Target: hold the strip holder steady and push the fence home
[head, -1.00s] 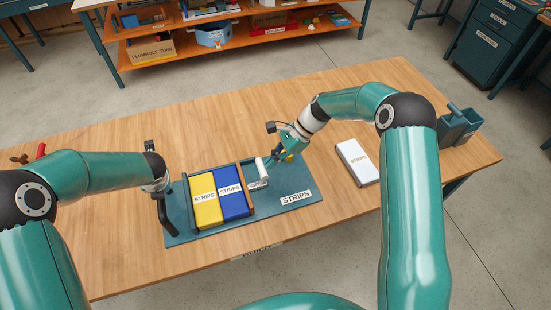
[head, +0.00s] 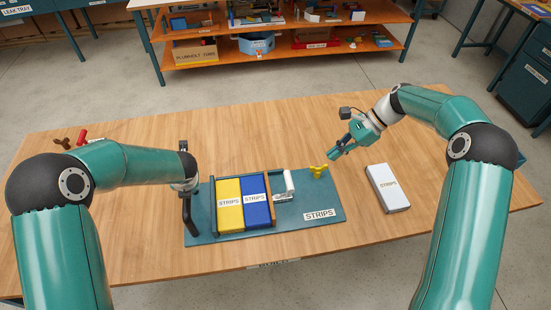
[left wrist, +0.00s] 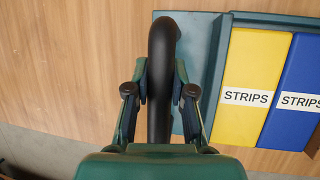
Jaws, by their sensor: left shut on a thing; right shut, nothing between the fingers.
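The strip holder is a teal board (head: 290,224) on the wooden table. It carries a yellow box (head: 229,199) and a blue box (head: 255,203), both labelled STRIPS, side by side between low walls. A yellow wing knob (head: 318,171) is on the board further right. My left gripper (left wrist: 158,92) is shut on the board's black handle (left wrist: 160,62) at its left end. My right gripper (head: 333,154) is shut and empty, above and right of the yellow knob, not touching it.
A white STRIPS box (head: 387,188) lies on the table (head: 455,225) right of the board. A red-handled tool (head: 81,138) lies at the back left. Shelves (head: 215,54) stand behind the table. The table between board and back edge is clear.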

